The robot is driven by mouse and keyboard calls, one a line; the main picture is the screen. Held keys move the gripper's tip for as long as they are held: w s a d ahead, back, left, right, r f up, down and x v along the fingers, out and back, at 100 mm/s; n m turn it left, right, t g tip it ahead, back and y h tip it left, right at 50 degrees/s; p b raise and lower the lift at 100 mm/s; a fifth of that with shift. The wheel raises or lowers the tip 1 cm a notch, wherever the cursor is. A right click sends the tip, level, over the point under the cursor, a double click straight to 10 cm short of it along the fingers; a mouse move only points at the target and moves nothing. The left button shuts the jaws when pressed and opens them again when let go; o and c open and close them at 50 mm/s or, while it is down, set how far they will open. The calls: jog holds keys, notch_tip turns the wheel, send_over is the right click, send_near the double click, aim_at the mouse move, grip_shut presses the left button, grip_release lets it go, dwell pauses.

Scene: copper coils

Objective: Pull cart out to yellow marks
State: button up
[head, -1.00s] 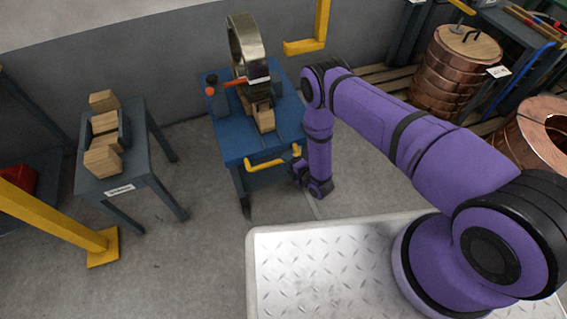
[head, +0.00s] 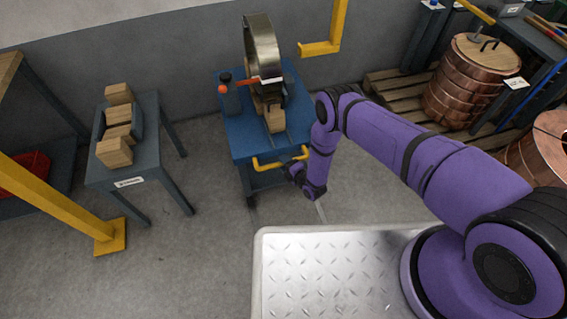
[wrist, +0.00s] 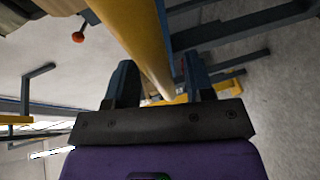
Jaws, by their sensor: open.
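The blue cart (head: 236,138) stands near the back wall, with a metal ring-shaped coil (head: 263,48) upright on wooden blocks on its top. Its yellow handle (head: 268,163) is on the near side. My gripper (head: 293,173) is at the right end of this handle and small in the head view. In the wrist view, my gripper (wrist: 160,82) is open, with one dark finger on each side of the yellow handle bar (wrist: 138,35). The bar runs between the fingers; I cannot tell whether it touches them. I cannot make out yellow floor marks.
A small grey table (head: 150,160) with wooden blocks stands left of the cart. A yellow post (head: 60,205) stands at front left, another (head: 333,30) behind the cart. Copper coils (head: 455,95) sit on a pallet at right. Floor in front of the cart is clear.

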jog(key=shift+w+a, duration=0.3)
jog(key=shift+w, duration=0.1)
grip_shut()
jog(key=shift+f, duration=0.1)
jog(key=shift+s, duration=0.1)
